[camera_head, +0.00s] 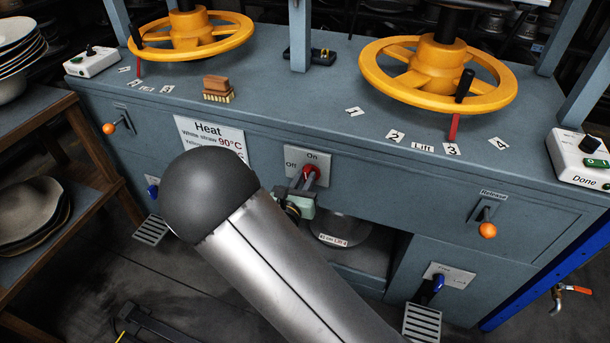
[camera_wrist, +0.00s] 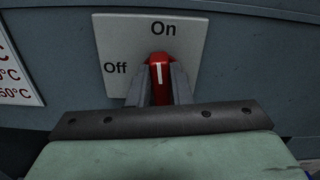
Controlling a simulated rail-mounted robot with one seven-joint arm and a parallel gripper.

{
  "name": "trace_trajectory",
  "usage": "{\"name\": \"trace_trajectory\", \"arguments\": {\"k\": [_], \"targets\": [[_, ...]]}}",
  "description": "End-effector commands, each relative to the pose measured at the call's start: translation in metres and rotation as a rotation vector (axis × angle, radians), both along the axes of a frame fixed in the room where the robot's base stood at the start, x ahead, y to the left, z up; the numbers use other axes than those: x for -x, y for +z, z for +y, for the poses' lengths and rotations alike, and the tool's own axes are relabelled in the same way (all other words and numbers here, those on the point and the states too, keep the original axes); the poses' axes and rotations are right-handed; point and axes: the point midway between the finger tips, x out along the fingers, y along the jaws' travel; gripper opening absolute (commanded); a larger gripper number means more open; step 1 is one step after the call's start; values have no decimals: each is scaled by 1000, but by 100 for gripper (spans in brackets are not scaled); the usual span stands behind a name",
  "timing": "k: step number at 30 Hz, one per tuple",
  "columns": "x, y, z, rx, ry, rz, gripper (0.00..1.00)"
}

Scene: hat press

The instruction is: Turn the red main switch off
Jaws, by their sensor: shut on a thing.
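The red main switch (camera_wrist: 160,66) sits on a pale plate (camera_wrist: 112,38) on the press front. The plate reads "On" at the top and "Off" at the left. In the wrist view, the white line on the red handle stands upright, toward "On". My gripper (camera_wrist: 161,82) has its two fingers on either side of the red handle and is shut on it. In the head view the red switch (camera_head: 311,173) shows at the end of my gripper (camera_head: 306,180). My arm hides part of the press front below and to the left.
The grey press (camera_head: 330,100) carries two yellow handwheels, left (camera_head: 190,35) and right (camera_head: 437,72). A "Heat" sign (camera_head: 205,135) is left of the switch plate. An orange-knobbed release lever (camera_head: 487,228) is at the right. A wooden shelf (camera_head: 85,140) stands at the left.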

Motion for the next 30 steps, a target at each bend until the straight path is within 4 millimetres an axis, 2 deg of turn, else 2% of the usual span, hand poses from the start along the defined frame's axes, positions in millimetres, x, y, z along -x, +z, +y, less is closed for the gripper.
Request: {"name": "trace_trajectory", "arguments": {"k": [7,30], "targets": [[-1,6,3,202,0,72,0],[-4,-5,11,895,1,310,0]]}}
